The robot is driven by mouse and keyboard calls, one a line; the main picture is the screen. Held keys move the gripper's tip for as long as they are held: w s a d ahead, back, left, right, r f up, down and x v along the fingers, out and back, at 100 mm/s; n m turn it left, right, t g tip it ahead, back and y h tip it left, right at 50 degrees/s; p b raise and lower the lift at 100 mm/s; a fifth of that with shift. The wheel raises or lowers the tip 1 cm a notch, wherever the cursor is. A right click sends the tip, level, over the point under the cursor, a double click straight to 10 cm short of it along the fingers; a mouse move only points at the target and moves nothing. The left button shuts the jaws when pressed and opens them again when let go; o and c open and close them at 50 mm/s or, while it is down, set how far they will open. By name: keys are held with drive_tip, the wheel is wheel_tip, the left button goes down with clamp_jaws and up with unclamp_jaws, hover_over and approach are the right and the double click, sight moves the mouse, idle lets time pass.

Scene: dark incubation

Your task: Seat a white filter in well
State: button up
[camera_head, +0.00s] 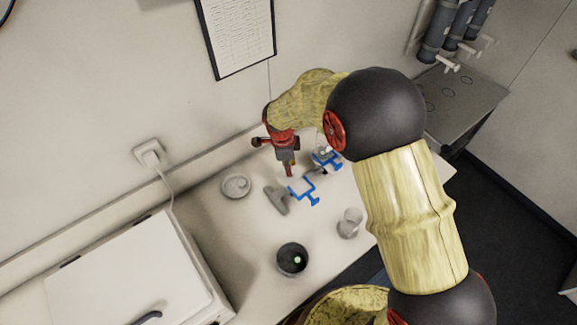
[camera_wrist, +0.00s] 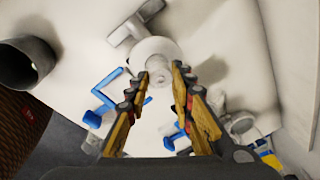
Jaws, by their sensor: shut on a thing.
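My gripper (camera_wrist: 162,74) is shut on a pale round piece with a small translucent hub, which looks like the white filter (camera_wrist: 153,48); the fingertips press its near edge. In the head view my gripper (camera_head: 289,172) points down over the bench, above the blue brackets, and the held piece is too small to make out. One blue bracket (camera_head: 303,191) lies just below and right of the gripper; another (camera_head: 326,158) stands to its right. A dark cup (camera_head: 292,259) with a pale green spot inside stands nearer the front. I cannot tell which thing is the well.
A grey T-shaped piece (camera_head: 277,201) lies close left of the near bracket. A round shallow dish (camera_head: 236,187) is farther left. A clear beaker (camera_head: 349,223) stands near the bench's front edge. A white box (camera_head: 135,277) fills the lower left. Bare bench lies between dish and cup.

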drive_tip(key=shift+f+b, duration=1.45)
drive_tip(key=o, duration=0.7)
drive_tip(key=shift+o, duration=0.4)
wheel_tip(320, 180, up, 12)
drive_tip(key=s+a, duration=0.1)
drive_tip(key=shift+a, duration=0.15)
drive_tip(key=shift+s, duration=0.1)
